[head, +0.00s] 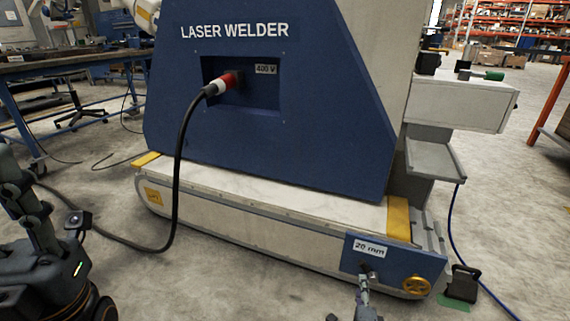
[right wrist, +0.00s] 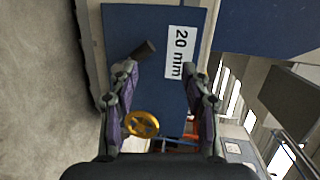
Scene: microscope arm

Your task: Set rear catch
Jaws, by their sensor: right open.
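A blue plate (head: 400,262) labelled "20 mm" sits at the lower right of the welder's white base. A dark short catch (head: 371,273) sticks out below the label; it also shows as a tilted peg in the right wrist view (right wrist: 144,49). A yellow handwheel (head: 418,286) is to its right, and shows in the right wrist view (right wrist: 141,123). My right gripper (head: 350,299) is open and empty in front of the plate. In the right wrist view its fingertips (right wrist: 168,78) are spread, one close to the peg, the other over the label's edge. My left gripper is not visible.
The blue laser welder (head: 270,100) stands on the base, with a red plug and black cable (head: 178,150) hanging at its left. A black foot-like block (head: 463,284) stands on a green patch on the floor at right. Open floor lies around.

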